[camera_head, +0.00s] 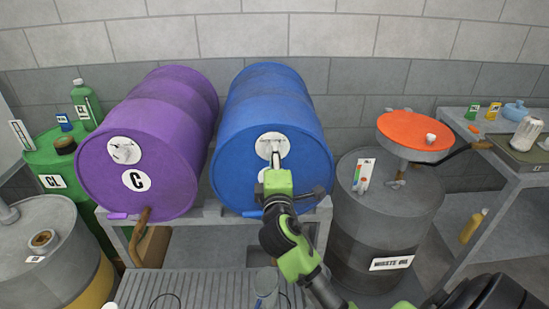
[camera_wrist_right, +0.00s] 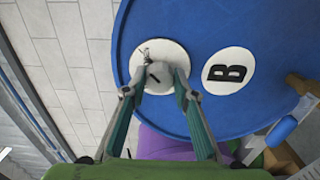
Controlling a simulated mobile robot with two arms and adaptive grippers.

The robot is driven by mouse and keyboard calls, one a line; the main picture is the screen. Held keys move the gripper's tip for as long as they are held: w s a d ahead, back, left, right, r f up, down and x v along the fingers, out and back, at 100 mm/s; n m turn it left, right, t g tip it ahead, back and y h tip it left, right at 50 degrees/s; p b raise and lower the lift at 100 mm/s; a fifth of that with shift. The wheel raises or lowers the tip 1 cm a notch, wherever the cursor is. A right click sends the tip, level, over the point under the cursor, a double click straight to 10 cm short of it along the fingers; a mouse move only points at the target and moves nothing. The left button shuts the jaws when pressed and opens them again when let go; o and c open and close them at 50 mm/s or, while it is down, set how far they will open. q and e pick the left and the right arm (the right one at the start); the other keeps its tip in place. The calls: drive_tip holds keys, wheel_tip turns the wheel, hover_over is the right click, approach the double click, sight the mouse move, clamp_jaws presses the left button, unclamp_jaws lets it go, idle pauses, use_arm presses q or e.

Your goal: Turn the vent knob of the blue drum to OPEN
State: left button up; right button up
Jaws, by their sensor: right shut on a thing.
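The blue drum (camera_head: 262,115) lies on its side on a grey rack, its round end facing me. Its vent knob (camera_wrist_right: 158,74) sits on a white round plate (camera_head: 272,146) in the upper part of that end. My right gripper (camera_wrist_right: 160,88) is shut on the knob, one finger on each side of it, and covers part of it in the head view. The plate's markings are too small to read. A white label with a B (camera_wrist_right: 229,71) is beside the plate in the wrist view. My left gripper is not in view.
A purple drum (camera_head: 150,130) marked C lies to the left on the same rack. A grey waste oil drum (camera_head: 385,225) with an orange funnel (camera_head: 414,136) stands to the right. A green drum (camera_head: 60,170) stands at the far left.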

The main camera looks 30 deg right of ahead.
drive_tip(key=o, duration=1.1)
drive_tip(key=v, duration=1.2)
drive_tip(key=shift+s+d+f, duration=0.1)
